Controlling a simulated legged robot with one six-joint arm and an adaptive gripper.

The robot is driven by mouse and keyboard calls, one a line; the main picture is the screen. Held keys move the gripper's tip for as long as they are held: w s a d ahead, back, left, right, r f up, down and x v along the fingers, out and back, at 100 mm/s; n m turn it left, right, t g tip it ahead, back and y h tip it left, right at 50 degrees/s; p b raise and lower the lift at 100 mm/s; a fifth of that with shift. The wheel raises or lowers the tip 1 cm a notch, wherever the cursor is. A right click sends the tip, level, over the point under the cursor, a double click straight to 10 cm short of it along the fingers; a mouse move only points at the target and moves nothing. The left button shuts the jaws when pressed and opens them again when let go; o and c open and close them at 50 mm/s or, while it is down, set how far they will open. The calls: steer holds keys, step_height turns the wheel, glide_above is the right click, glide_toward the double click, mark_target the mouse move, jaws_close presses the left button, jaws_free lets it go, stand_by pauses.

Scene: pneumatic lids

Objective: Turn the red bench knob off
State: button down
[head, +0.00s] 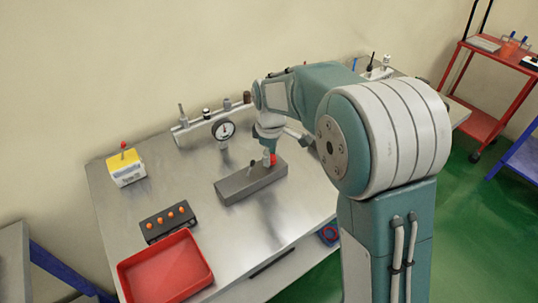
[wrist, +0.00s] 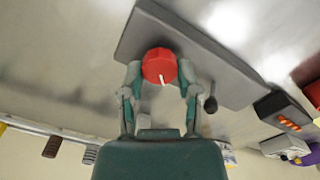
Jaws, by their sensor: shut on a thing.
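The red bench knob (wrist: 159,64) sits on a grey block, with a white pointer mark on its face, in the wrist view. In the head view a bit of the red knob (head: 273,159) shows beside my fingers. My gripper (wrist: 160,75) is shut on the red knob, one finger on each side of it. In the head view my gripper (head: 268,155) reaches down onto the grey block (head: 238,188). A small dark lever (wrist: 210,103) stands on the same block (wrist: 215,70), close to one finger.
A pressure gauge (head: 224,130) and a pipe with fittings (head: 207,119) stand behind the block. A yellow-and-white box with a red-tipped lever (head: 126,168) is at left. A black box with orange buttons (head: 168,221) and a red tray (head: 165,268) are in front.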

steer(key=m, duration=0.4)
steer(key=shift+d+f+m, duration=0.15)
steer(key=shift+d+m, duration=0.05)
steer(key=shift+m, duration=0.2)
steer(key=m, duration=0.4)
steer(key=shift+s, duration=0.1)
steer(key=m, duration=0.4)
steer(key=shift+m, duration=2.3)
steer(key=shift+a, duration=0.1)
steer(key=shift+c, duration=1.5)
jaws_free()
steer(key=shift+s, duration=0.1)
steer(key=shift+a, duration=0.1)
